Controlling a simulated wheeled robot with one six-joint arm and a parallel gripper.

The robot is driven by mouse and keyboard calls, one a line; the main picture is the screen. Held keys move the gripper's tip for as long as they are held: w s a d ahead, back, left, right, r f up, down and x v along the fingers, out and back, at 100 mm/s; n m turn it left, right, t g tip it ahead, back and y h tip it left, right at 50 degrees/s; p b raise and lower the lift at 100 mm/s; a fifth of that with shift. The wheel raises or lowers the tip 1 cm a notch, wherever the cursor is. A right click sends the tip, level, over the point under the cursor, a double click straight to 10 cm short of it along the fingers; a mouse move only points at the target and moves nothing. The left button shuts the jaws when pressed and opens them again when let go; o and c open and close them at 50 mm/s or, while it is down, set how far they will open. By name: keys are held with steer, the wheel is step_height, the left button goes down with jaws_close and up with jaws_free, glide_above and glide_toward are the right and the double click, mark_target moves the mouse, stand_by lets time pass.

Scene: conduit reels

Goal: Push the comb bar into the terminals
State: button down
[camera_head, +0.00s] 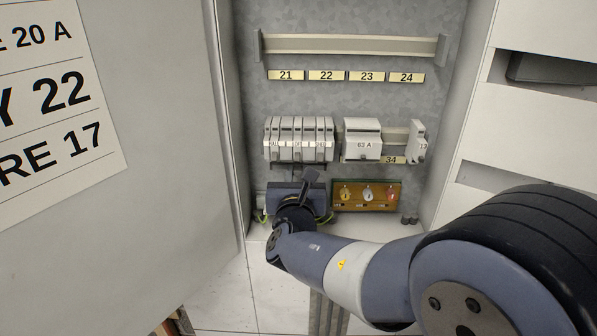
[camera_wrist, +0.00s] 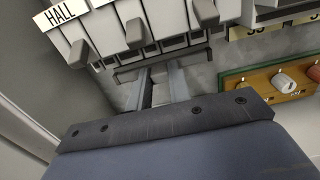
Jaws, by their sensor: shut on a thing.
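The comb bar (camera_wrist: 162,65) is a thin dark bar along the lower edge of a row of breakers (camera_wrist: 145,25) in the wrist view. My gripper (camera_wrist: 160,80) reaches up from below, its two grey fingers shut on the middle of the bar. In the head view the breaker row (camera_head: 298,139) sits on the left of the middle rail, with my gripper (camera_head: 298,172) just under it. The bar lies close under the breakers. The terminals and the bar's teeth are too small or hidden to tell how far they are in.
A 63 A unit (camera_head: 362,140) and a narrow module (camera_head: 417,142) sit right of the row. An empty rail (camera_head: 350,45) runs above. An open cabinet door (camera_head: 120,150) stands at left.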

steer(key=c, duration=1.2)
jaws_free()
steer(key=s, duration=1)
steer(key=shift+s+a+b, duration=0.2)
steer(key=shift+s+b, duration=0.15)
steer(key=w, duration=1)
steer(key=shift+w+d+p, duration=0.2)
steer(key=shift+w+p, duration=0.15)
steer(key=shift+w, duration=0.05)
steer(key=shift+s, duration=0.2)
